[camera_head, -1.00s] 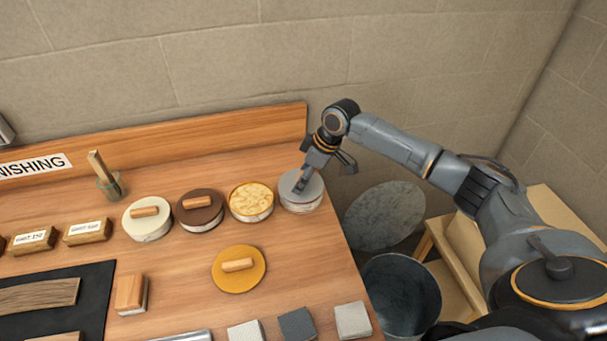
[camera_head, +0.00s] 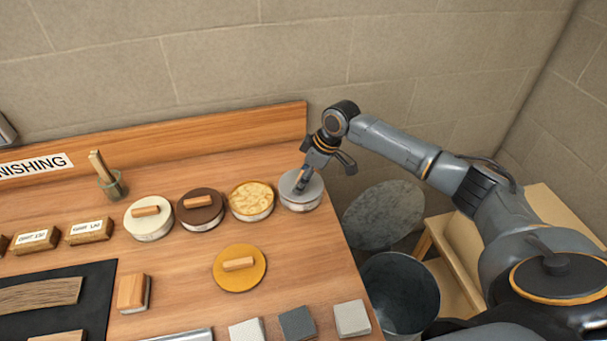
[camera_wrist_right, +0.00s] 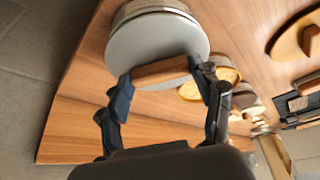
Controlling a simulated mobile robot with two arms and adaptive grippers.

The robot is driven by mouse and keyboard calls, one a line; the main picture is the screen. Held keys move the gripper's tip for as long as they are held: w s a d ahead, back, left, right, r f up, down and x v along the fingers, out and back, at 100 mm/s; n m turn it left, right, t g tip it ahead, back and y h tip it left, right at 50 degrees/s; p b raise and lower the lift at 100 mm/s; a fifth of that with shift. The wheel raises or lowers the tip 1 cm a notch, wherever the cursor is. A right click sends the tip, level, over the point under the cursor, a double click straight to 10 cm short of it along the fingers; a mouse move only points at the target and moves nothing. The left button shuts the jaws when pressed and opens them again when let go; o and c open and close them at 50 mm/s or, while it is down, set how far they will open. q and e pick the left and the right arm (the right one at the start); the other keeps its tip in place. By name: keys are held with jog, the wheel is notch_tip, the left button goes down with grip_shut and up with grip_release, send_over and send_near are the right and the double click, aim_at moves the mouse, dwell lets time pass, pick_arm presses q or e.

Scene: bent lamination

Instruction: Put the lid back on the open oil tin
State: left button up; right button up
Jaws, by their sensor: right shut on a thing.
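The open tin (camera_head: 251,208) shows golden oil inside and stands third in the row of round tins. A mustard-yellow lid (camera_head: 257,274) with a wooden handle lies flat on the bench in front of it. My right gripper (camera_head: 302,185) is at the rightmost tin, which has a grey lid (camera_head: 290,187). In the right wrist view my right gripper (camera_wrist_right: 167,76) is shut on the wooden handle (camera_wrist_right: 160,72) of that grey lid (camera_wrist_right: 155,40). The grey lid appears seated on its tin. My left gripper is not in view.
A white-lidded tin (camera_head: 148,225) and a brown-lidded tin (camera_head: 201,215) stand left of the open tin. A brush in a jar (camera_head: 110,184) is behind them. A wood block (camera_head: 133,293) and several sanding blocks (camera_head: 297,323) lie in front. The bench's right edge is close; a bin (camera_head: 400,290) stands beyond.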

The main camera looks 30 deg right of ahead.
dwell(0.4)
jog(key=o, duration=1.2)
jog(key=shift+o, duration=0.2)
jog(key=shift+o, duration=0.8)
jog(key=shift+r, duration=0.15)
jog(key=shift+r+p, duration=3.4)
jog(key=shift+p, duration=0.25)
